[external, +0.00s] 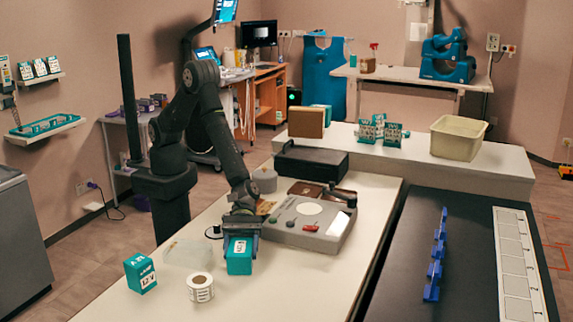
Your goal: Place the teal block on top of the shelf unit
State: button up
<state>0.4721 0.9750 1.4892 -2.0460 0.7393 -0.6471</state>
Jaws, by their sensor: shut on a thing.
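A teal block (239,264) with a white label is between the jaws of my gripper (241,228), at the front of the white table. My gripper points down and is shut on the block's upper part. I cannot tell whether the block touches the table. A second teal block (140,274) with a white label stands on the table to the left, apart from my gripper. A long white raised unit (480,160) stands behind the table and may be the shelf unit. Small wall shelves (45,130) hang at the far left.
A roll of labels (200,287) stands left of the held block. A grey device (306,222) lies close on its right, with a black case (311,160) behind. The raised unit carries a brown box (306,123), teal-and-white items (381,131) and a beige bin (457,138), with bare gaps between.

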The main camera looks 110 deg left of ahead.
jog(key=shift+f, duration=0.15)
jog(key=o, duration=1.4)
jog(key=shift+c, duration=0.2)
jog(key=shift+a+r, duration=0.15)
jog(key=shift+r, duration=0.1)
jog(key=shift+o, duration=0.4)
jog(key=v, duration=1.1)
jog(key=shift+s+a, duration=0.2)
jog(key=shift+a, duration=0.1)
